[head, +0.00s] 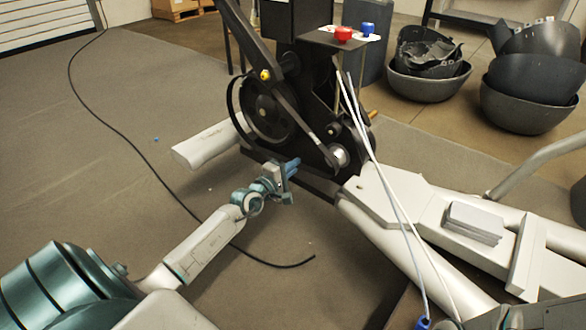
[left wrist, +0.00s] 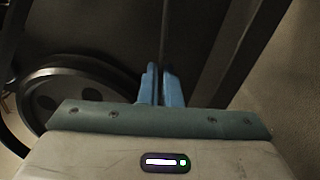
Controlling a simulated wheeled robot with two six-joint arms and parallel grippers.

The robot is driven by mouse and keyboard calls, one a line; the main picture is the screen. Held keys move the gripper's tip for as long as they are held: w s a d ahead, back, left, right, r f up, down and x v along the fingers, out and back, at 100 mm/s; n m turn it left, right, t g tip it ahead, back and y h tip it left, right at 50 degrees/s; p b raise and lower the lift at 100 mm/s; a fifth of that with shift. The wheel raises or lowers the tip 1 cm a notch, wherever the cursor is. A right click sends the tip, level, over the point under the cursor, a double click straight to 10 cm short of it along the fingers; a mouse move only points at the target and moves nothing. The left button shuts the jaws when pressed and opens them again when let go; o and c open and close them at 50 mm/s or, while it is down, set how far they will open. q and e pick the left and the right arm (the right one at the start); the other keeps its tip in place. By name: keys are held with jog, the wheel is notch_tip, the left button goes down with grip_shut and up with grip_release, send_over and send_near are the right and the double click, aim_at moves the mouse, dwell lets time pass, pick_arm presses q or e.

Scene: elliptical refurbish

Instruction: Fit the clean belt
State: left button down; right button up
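A thin black belt (head: 229,100) bows out as a loose loop on the left of the black flywheel (head: 268,115) of the machine. A small metal-hubbed pulley (head: 340,156) sits to the right of the flywheel, lower down. My left gripper (head: 292,166) is low in front of the machine, between flywheel and pulley. In the left wrist view its blue fingers (left wrist: 160,87) are close together, with a thin dark strip, apparently the belt, between them. The flywheel also shows in the left wrist view (left wrist: 75,100). The belt's path behind the frame is hidden.
A small shelf on the machine holds a red item (head: 343,33) and a blue item (head: 368,29). White cables run down to the right. A black cable (head: 140,155) crosses the floor. Dark bowl-shaped covers (head: 525,105) stand at the back right. The left floor is mostly clear.

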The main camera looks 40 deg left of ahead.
pick_arm(q)
jog(key=shift+w+d+b, duration=0.15)
jog(key=shift+w+b, duration=0.6)
jog(key=shift+w, duration=1.05)
jog(key=shift+w, duration=0.5)
jog(key=c, duration=1.6)
grip_release()
jog(key=shift+o, duration=0.2)
